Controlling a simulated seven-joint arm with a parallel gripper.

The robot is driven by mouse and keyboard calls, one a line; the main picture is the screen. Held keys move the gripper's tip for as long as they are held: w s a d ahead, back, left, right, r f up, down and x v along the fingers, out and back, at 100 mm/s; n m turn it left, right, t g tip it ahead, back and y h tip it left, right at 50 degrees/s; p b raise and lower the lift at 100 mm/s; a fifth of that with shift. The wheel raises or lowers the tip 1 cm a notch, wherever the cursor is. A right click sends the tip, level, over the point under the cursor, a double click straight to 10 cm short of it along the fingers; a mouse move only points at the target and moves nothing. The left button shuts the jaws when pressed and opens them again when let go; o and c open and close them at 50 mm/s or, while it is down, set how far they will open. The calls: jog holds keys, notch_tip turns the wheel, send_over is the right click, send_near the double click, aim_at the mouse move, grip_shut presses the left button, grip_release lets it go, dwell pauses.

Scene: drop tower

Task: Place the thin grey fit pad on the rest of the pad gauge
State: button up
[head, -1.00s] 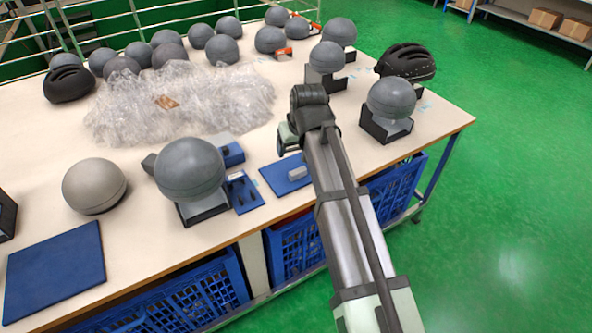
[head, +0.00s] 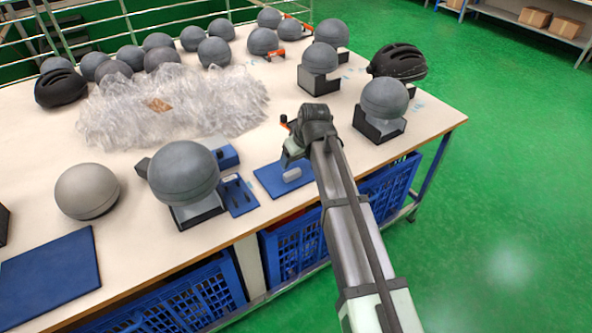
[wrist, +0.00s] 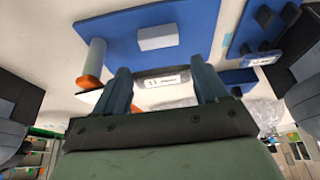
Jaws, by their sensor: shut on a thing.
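My gripper (wrist: 163,88) is low over the bench and points down; its two fingers stand apart, with a thin grey pad (wrist: 163,78) bearing a white label between them. In the head view my gripper (head: 291,157) is by the far edge of a blue mat, and the pad is hidden there. The blue mat (head: 268,180) carries a light grey block (head: 292,174), which also shows in the wrist view (wrist: 158,37). Left of the mat is a blue board (head: 238,197) with small dark pieces, likely the pad gauge; its rest cannot be made out surely.
A grey headform (head: 184,172) on a stand is left of the board. Another headform (head: 384,98) stands right of my arm. An orange-ended item (head: 284,120) is just behind my gripper. Clear plastic wrap (head: 175,105) covers the bench middle. Blue crates (head: 295,250) sit below.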

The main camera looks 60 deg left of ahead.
aim_at(294, 175)
jog(key=shift+f, duration=2.7)
jog(key=shift+f, duration=0.1)
jog(key=o, duration=1)
jog(key=v, duration=1.2)
